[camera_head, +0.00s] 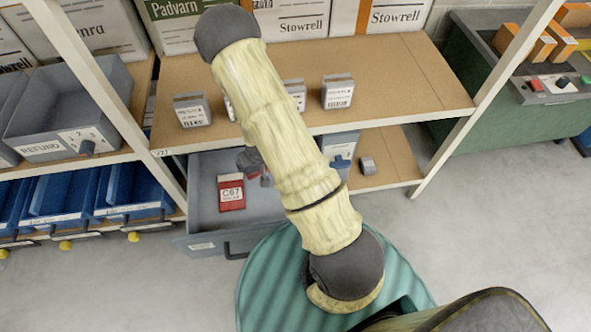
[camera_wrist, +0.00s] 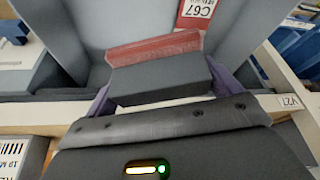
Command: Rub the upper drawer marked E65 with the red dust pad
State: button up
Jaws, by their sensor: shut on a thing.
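My gripper (camera_wrist: 166,85) is shut on the red dust pad (camera_wrist: 155,50), which has a dark grey block on top and a ribbed red face. In the head view my arm mostly hides the gripper; a small red part beside it may be the pad. The pad is over or inside an open grey drawer (camera_head: 205,215) under the shelf. Whether it touches the drawer cannot be told. The drawer's front label is too small to read, and I cannot read E65 anywhere.
A red box marked C67 (camera_head: 231,192) lies in the open drawer and shows near the pad in the wrist view (camera_wrist: 197,10). The shelf board (camera_head: 400,85) above carries several small grey labelled blocks. A grey REFUND bin (camera_head: 75,110) and blue bins (camera_head: 135,190) stand left.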

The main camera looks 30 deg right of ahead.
jog(key=shift+s+d, duration=0.1)
jog(key=s+d+f+m+g+h+b, duration=0.2)
jog(key=d+f+m+g+h+b, duration=0.2)
jog(key=d+f+m, duration=0.7)
jog(key=shift+d+f+m+b, duration=0.3)
jog(key=shift+f+m+b, duration=1.3)
jog(key=shift+m, duration=1.4)
jog(key=shift+s+f+h, duration=0.1)
jog(key=shift+f+h, duration=0.05)
jog(key=shift+h, duration=0.15)
